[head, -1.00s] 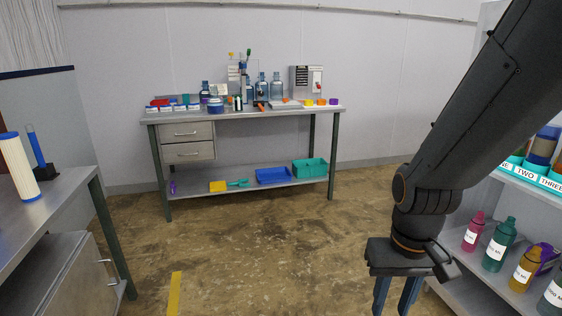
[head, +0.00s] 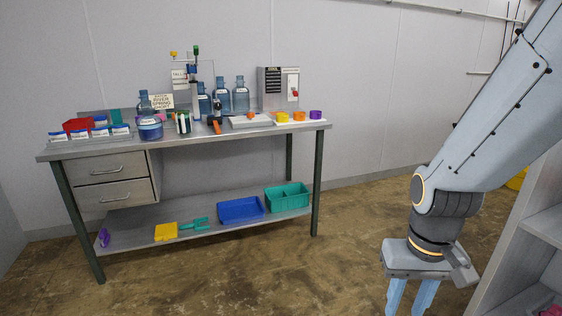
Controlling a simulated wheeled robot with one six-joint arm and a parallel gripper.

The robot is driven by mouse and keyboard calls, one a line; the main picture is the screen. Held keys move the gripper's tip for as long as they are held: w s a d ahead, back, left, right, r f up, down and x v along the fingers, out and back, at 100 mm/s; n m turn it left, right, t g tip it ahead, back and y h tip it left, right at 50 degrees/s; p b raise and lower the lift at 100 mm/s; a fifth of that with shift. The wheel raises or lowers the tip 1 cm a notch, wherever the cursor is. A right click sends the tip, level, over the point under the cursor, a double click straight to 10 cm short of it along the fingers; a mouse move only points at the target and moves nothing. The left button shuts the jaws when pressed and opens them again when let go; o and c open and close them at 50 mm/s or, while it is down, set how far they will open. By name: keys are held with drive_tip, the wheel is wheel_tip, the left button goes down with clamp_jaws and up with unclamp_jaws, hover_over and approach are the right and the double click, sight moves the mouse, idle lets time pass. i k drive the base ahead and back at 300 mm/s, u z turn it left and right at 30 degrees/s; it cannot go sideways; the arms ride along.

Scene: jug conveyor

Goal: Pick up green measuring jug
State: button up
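I cannot make out a thing that is surely the green measuring jug. A small green-and-white container (head: 183,122) stands on the workbench top, too small to identify. A teal upright thing (head: 115,116) stands behind white boxes at the bench's left end, partly hidden. My gripper (head: 410,301) hangs at the lower right, well in front of the bench and apart from everything on it. Its two fingers are spread with a gap between them and nothing seen in it. The fingertips are cut off by the bottom edge.
The metal workbench (head: 240,137) stands against the wall, with blue bottles (head: 241,96) on top. A blue tray (head: 240,209) and a teal bin (head: 287,197) sit on its lower shelf. A grey shelf unit (head: 535,240) is at the right edge. The floor between is clear.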

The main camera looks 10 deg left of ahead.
sight(183, 118)
drive_tip(key=u, duration=0.2)
drive_tip(key=i, duration=1.9)
drive_tip(key=u, duration=0.85)
drive_tip(key=i, duration=1.65)
drive_tip(key=u, duration=0.5)
